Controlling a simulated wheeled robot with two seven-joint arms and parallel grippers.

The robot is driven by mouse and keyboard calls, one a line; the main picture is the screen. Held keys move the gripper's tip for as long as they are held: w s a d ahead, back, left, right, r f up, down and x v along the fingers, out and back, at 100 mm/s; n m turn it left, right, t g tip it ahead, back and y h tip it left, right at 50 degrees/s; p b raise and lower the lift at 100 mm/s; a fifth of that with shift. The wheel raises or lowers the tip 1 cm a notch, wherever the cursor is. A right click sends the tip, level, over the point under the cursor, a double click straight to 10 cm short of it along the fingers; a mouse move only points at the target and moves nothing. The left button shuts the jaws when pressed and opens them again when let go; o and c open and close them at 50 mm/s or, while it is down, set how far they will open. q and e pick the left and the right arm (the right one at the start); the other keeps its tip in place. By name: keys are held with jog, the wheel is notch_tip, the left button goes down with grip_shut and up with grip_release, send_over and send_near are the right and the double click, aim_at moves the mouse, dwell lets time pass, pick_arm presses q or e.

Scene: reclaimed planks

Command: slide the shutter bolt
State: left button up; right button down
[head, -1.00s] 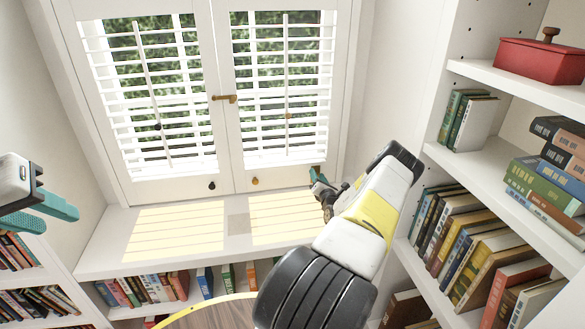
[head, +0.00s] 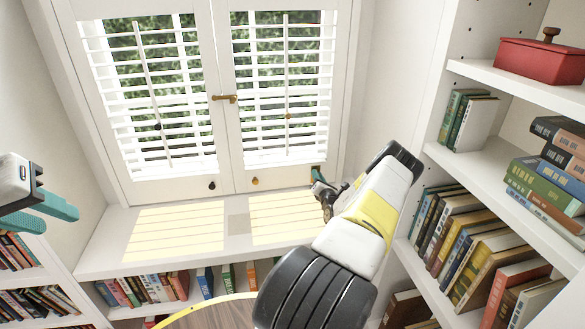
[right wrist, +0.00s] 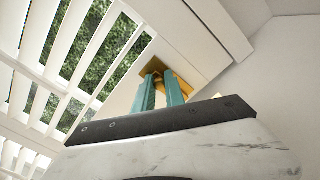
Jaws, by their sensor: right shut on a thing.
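The white shutters (head: 290,178) fill the window, and a brass bolt (right wrist: 178,83) sits at the lower right corner of the right panel. In the right wrist view, the bolt shows as a brass plate and bar behind and between the teal fingers. My right gripper (right wrist: 162,82) is shut on the bolt, and the fingers hide part of it. In the head view this gripper (head: 318,174) is at the panel's lower right corner, where the bolt is mostly hidden. My left gripper (head: 60,208) is open and empty at the far left, away from the shutters.
A brass latch (head: 225,98) joins the panels, with a black knob (head: 212,185) and a brass knob (head: 255,181) below. The windowsill (head: 180,258) is clear. Right-hand shelves (head: 500,180) with books and a red box (head: 540,60) stand close to my right arm.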

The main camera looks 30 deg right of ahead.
dwell(0.9)
jog(key=shift+s+f, duration=0.1)
jog(key=shift+f, duration=1.15)
jog(key=c, duration=1.4)
grip_release()
jog(key=v, duration=0.7)
jog(key=shift+s, duration=0.3)
jog(key=shift+a+r, duration=0.1)
